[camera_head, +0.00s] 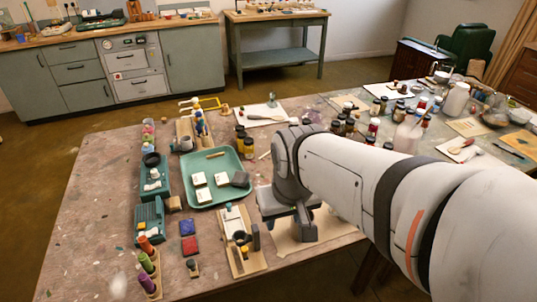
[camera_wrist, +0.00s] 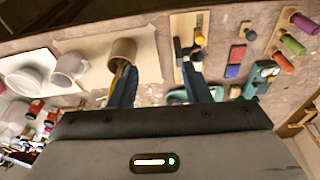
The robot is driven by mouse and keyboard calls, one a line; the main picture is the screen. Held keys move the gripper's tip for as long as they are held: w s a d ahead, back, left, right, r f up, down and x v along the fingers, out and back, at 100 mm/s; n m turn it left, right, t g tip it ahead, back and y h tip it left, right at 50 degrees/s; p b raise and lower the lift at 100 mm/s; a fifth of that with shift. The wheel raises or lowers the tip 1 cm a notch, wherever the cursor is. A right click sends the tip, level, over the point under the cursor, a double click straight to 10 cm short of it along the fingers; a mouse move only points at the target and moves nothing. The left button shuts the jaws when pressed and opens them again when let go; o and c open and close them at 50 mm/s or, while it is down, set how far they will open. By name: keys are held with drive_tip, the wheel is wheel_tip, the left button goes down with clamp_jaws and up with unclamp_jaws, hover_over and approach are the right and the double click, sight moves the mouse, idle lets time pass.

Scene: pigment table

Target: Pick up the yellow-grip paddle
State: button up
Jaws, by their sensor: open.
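I cannot pick out the yellow-grip paddle for sure. A small yellow piece (camera_head: 245,251) shows by a dark round thing on a narrow wooden board (camera_head: 236,268) at the front of the table. A yellow bar (camera_head: 210,103) shows at the table's back edge. My gripper (camera_wrist: 155,60) is open, its two blue fingers spread apart with nothing clearly between them. In the head view my arm hangs over the table just right of the board and hides what lies beneath. In the wrist view a brown cup (camera_wrist: 122,50) is close to the left finger; I cannot tell if they touch.
A green tray (camera_head: 235,193) with white cards lies behind the board. Red (camera_head: 190,246) and blue (camera_head: 187,227) blocks and several coloured cylinders (camera_head: 146,262) stand to its left. A white mug (camera_wrist: 72,65) is beside the cup. Jars (camera_head: 350,125) crowd the back right.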

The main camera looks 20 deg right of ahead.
drive_tip(key=w+d+f+m+g+p, duration=0.1)
drive_tip(key=w+d+f+m+p, duration=0.15)
drive_tip(key=w+d, duration=0.3)
drive_tip(key=w+d+f+m+g+p, duration=0.1)
drive_tip(key=w+d+f+p, duration=0.1)
drive_tip(key=w+d+p, duration=0.4)
drive_tip(key=f, duration=0.2)
drive_tip(key=f+b, duration=0.1)
drive_tip(key=f, duration=0.1)
drive_tip(key=a+f, duration=0.1)
drive_tip(key=f, duration=0.2)
drive_tip(key=shift+w+b, duration=0.1)
drive_tip(key=shift+b, duration=0.2)
drive_tip(key=shift+r, duration=0.1)
clamp_jaws()
